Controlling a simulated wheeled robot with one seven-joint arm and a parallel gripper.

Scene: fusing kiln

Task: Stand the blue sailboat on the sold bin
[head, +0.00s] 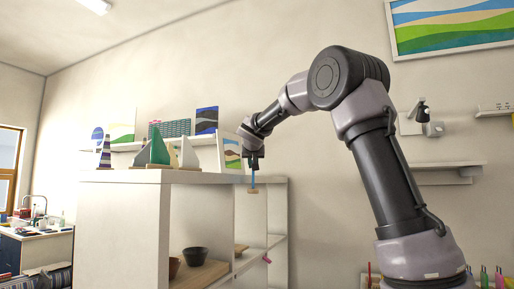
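My gripper (254,168) points down in front of the right end of a white cabinet's top. It is shut on a narrow blue piece with a tan base (252,190), which looks like the blue sailboat seen nearly edge-on. The boat hangs upright in the air, its base lower than the cabinet top. Several other sailboats stand on the cabinet top: a green one (157,150), a pale one (188,155) and a dark striped one (104,154). I cannot make out a sold bin in this view.
The white cabinet (122,215) has open shelves holding a dark bowl (195,257) and a brown bowl (174,267). Art panels stand on a wall shelf behind. A wall shelf (437,166) is at right, with bottles (499,277) low at the right edge.

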